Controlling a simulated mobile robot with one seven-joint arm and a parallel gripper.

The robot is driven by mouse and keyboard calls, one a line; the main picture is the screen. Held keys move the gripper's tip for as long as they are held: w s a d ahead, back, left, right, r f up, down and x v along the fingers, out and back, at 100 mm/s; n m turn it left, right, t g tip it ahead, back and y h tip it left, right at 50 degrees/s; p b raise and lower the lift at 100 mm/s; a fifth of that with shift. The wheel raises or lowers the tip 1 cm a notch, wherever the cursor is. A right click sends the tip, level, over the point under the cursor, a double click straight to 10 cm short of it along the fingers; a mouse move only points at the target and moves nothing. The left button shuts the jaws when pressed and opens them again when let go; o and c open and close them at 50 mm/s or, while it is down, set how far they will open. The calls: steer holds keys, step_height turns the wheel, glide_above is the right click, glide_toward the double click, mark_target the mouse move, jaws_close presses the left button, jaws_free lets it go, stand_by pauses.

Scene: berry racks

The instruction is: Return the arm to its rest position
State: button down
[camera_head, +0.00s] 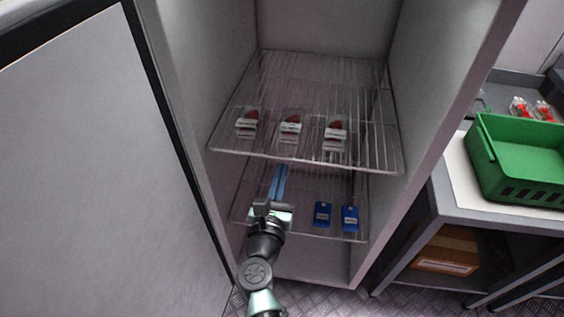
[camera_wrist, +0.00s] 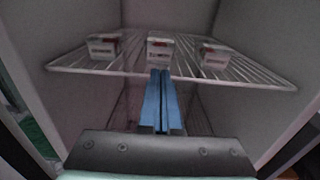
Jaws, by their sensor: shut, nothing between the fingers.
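My gripper (camera_head: 281,172) is in front of the open fridge-like cabinet, its two blue fingers pointing up and inward. In the wrist view the fingers (camera_wrist: 161,84) lie side by side, shut with nothing between them. In the head view the fingertips overlap the front edge of the upper wire shelf (camera_head: 300,160); I cannot tell the exact gap. My arm (camera_head: 262,270) reaches up from the bottom of the head view.
The upper shelf holds three red-and-white packs (camera_head: 290,125); the lower shelf (camera_head: 300,229) holds two blue packs (camera_head: 322,212), (camera_head: 350,216). A cabinet wall (camera_head: 450,90) bounds the right. A green crate (camera_head: 495,165) stands on a side table (camera_head: 462,190), with a cardboard box (camera_head: 446,252) below.

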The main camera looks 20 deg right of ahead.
steer(key=v, duration=0.6)
steer(key=shift+d+f, duration=0.1)
steer(key=shift+f, duration=0.05)
